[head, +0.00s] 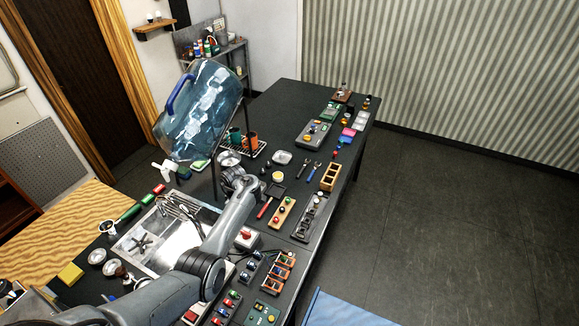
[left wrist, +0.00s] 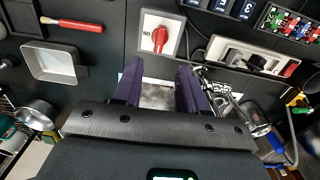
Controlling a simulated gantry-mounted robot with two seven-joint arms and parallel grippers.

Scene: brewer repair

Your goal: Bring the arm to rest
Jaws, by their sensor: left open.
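My left arm (head: 232,215) comes in from the lower left of the head view and reaches over the black workbench (head: 290,95). In the left wrist view my left gripper (left wrist: 157,78) shows two dark purple fingers spread apart, with nothing held between them. The fingers point toward a white box with a red rotary switch (left wrist: 159,36), which lies beyond the tips. That switch box also shows in the head view (head: 246,238), to the right of my arm. The fingertips cannot be made out clearly in the head view. My right gripper is not in view.
A large blue water bottle (head: 203,112) hangs tilted above the bench beyond my arm. A sink (head: 150,240) lies left of the forearm. A red-handled tool (head: 265,209), a wooden box (head: 330,177) and button panels crowd the bench. Open floor (head: 450,210) lies to the right.

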